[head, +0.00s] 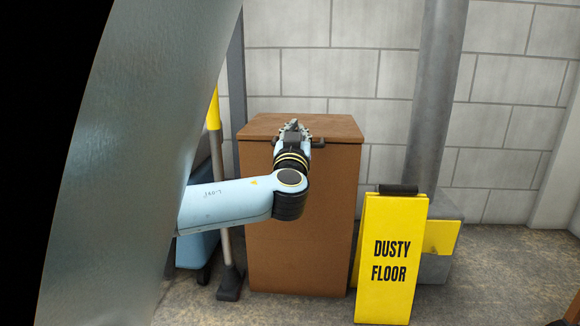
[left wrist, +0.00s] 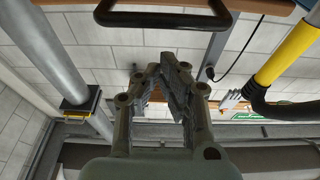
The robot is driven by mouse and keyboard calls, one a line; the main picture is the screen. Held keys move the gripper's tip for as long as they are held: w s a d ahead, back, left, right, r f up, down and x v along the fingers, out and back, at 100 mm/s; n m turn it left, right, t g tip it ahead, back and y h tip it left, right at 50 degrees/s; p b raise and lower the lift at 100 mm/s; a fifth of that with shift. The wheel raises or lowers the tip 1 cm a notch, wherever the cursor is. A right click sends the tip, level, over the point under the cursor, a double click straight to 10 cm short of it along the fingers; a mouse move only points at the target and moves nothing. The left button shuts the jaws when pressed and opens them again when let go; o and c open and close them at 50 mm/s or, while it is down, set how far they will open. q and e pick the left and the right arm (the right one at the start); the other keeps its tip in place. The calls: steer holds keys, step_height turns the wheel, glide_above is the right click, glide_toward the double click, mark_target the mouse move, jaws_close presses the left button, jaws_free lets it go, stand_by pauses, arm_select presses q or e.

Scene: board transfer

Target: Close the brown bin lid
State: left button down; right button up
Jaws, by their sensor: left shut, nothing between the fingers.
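The brown bin (head: 322,220) stands against the block wall. Its brown lid (head: 340,125) lies flat across the top in the head view, with no gap that I can see. A dark handle (head: 318,144) shows at the lid's front edge, partly hidden by my gripper. In the left wrist view the black handle loop (left wrist: 165,20) is at the top. My left gripper (head: 293,125) is at the lid's front edge, fingers pointing up. Its fingers are shut and empty in the left wrist view (left wrist: 170,62), apart from the handle in the picture. My right gripper is out of view.
A yellow "DUSTY FLOOR" sign (head: 391,258) stands right of the bin, before a grey pipe (head: 436,100). A yellow-topped pole (head: 213,108) and a blue object (head: 197,250) are at the left. Floor at the right is mostly clear.

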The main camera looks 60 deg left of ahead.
arm_select(q)
steer(key=s+d+f, duration=0.4)
steer(key=d+f, duration=0.1)
steer(key=f, duration=0.1)
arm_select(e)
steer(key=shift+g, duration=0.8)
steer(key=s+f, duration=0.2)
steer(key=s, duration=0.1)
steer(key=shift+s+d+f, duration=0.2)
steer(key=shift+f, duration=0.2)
arm_select(q)
steer(key=shift+s, duration=0.1)
